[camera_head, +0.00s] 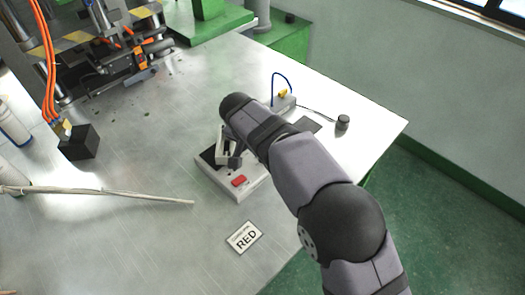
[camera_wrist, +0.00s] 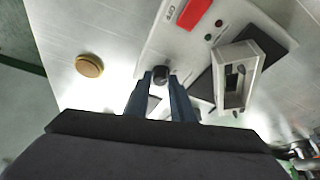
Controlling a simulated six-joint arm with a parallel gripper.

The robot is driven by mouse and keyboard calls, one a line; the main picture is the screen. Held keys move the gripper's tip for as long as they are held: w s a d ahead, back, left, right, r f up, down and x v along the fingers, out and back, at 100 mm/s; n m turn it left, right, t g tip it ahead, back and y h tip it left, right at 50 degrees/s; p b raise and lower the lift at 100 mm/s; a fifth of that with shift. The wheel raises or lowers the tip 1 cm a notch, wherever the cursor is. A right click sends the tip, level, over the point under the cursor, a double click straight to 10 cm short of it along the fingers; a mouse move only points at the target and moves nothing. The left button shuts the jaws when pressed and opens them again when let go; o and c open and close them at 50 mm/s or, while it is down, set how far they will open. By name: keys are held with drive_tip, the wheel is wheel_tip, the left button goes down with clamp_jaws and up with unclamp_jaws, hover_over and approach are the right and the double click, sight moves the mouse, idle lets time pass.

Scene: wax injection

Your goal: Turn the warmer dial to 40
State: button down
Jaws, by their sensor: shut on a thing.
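The warmer (camera_head: 243,193) is a pale box with a red switch (camera_head: 239,181) and a dark top plate, on the metal bench. In the wrist view its pale panel (camera_wrist: 163,42) shows the red switch (camera_wrist: 195,12) and small indicator dots. The dark round dial (camera_wrist: 160,73) sits at the panel's edge, between the two fingertips of my gripper (camera_wrist: 160,80). My gripper is shut on the dial. In the head view my gripper (camera_head: 235,161) is down at the warmer, and my arm hides the dial. The dial's setting cannot be read.
A white open-topped holder (camera_wrist: 231,98) stands on the dark plate beside the dial. A card reading RED (camera_head: 244,237) lies in front. A long thin rod (camera_head: 120,195) and a black block (camera_head: 78,143) are left. A small dark cylinder (camera_head: 343,122) stands right. The bench's right edge is near.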

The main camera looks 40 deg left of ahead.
sight(252, 165)
drive_tip(key=m, duration=0.1)
drive_tip(key=m+p, duration=0.1)
drive_tip(key=m+h+p, duration=0.1)
drive_tip(key=shift+a+r+m, duration=0.15)
drive_tip(key=shift+r+m, duration=0.1)
drive_tip(key=shift+m, duration=0.05)
drive_tip(key=shift+f+m+h+p, duration=0.1)
drive_tip(key=shift+m+h+p, duration=0.5)
drive_tip(key=shift+m+p, duration=0.75)
drive_tip(key=shift+f, duration=0.1)
drive_tip(key=c, duration=1.6)
unclamp_jaws()
drive_tip(key=shift+o, duration=0.2)
drive_tip(key=v, duration=0.7)
